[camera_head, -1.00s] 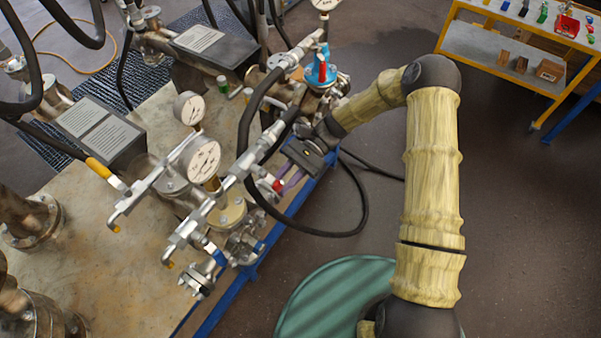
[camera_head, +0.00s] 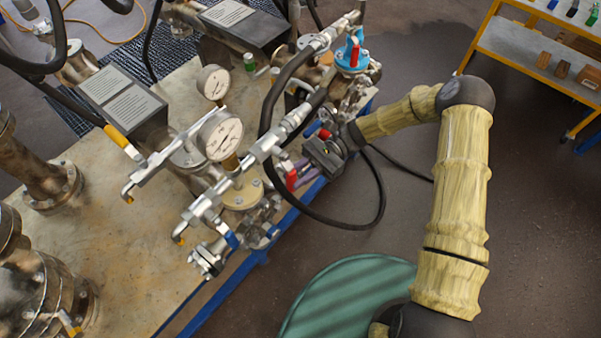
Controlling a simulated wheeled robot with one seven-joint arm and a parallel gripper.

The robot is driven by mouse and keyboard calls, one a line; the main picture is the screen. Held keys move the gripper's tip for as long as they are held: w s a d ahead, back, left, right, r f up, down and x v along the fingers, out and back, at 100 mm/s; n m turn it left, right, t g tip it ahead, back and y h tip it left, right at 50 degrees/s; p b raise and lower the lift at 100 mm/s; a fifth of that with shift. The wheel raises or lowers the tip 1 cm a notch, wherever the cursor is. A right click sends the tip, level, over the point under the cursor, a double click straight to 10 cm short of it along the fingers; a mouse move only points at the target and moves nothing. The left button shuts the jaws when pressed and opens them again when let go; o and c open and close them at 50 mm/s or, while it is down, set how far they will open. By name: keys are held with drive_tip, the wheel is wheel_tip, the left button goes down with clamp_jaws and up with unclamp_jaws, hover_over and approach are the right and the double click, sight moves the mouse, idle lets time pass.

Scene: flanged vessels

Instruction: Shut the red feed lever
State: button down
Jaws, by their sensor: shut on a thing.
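A red lever (camera_head: 291,179) shows on the near side of the front vessel's pipework, just above the blue bench edge. My gripper (camera_head: 296,172) reaches in from the right, and its purple-tinted fingers are at this lever, shut on it. The exact grip is small and partly hidden by the gripper body. A second red handle (camera_head: 324,134) shows just above the gripper body, near a blue handle. Another red part stands on the blue valve cap (camera_head: 352,57) farther back. I cannot tell from labels which red part is the feed lever.
Two gauges (camera_head: 220,136) and silver pipes crowd the space left of my gripper. A black hose (camera_head: 382,196) loops below and right of it. Blue-handled valves (camera_head: 233,241) sit in front. The floor to the right is open, with a yellow-framed shelf (camera_head: 500,50) at the back.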

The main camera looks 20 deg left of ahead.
drive_tip(key=c, duration=1.2)
unclamp_jaws()
drive_tip(key=shift+c, duration=0.2)
drive_tip(key=b+v, duration=0.6)
drive_tip(key=v, duration=1.1)
drive_tip(key=shift+w+b, duration=0.2)
drive_tip(key=shift+b, duration=0.1)
